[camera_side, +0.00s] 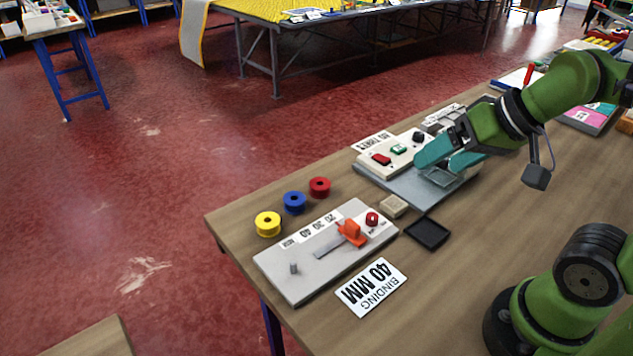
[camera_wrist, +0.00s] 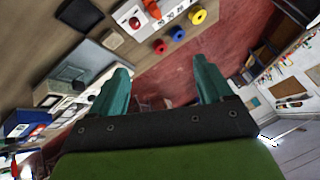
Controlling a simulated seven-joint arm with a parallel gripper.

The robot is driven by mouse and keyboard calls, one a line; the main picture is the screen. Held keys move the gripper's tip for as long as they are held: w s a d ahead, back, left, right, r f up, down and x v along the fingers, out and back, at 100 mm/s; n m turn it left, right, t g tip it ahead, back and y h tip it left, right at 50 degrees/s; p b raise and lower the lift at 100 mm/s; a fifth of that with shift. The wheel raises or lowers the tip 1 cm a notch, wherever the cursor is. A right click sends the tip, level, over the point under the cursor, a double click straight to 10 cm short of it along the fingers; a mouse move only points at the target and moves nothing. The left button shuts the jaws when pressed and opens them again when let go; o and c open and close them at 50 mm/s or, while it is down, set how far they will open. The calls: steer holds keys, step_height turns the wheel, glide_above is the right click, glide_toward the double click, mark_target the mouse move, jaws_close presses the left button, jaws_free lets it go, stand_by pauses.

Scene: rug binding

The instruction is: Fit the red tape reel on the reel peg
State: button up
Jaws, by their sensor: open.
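The red tape reel (camera_side: 319,187) lies on the bench at the right end of a short row, its dark centre hole facing up. It also shows in the wrist view (camera_wrist: 160,47), beyond the fingers. A short grey peg (camera_side: 293,268), apparently the reel peg, stands bare at the near left end of the pale board (camera_side: 325,262). My gripper (camera_side: 439,163) is open and empty, with teal fingers, above the grey plate to the right of the reel and well apart from it. In the wrist view its two fingers (camera_wrist: 162,78) are spread wide with nothing between them.
A blue reel (camera_side: 294,202) and yellow reel (camera_side: 267,223) stand beside the red one. The board carries an orange slider (camera_side: 350,233) and red knob (camera_side: 371,218). A button box (camera_side: 374,166), beige block (camera_side: 394,206), black tray (camera_side: 427,233) and "BINDING 40 MM" card (camera_side: 371,287) lie nearby.

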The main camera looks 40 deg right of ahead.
steer(key=w+d+f+g, duration=0.1)
steer(key=w+f+g, duration=0.1)
steer(key=w+f, duration=0.15)
steer(key=n+g, duration=0.1)
steer(key=n, duration=0.8)
glide_toward(323, 181)
steer(key=a+f, duration=0.2)
steer(key=f, duration=0.1)
steer(key=shift+w+n, duration=0.3)
steer(key=shift+w, duration=0.1)
steer(key=shift+d+x, duration=0.1)
steer(key=shift+x, duration=1.3)
steer(key=shift+d+x, duration=0.15)
steer(key=shift+x, duration=1.25)
steer(key=c, duration=1.1)
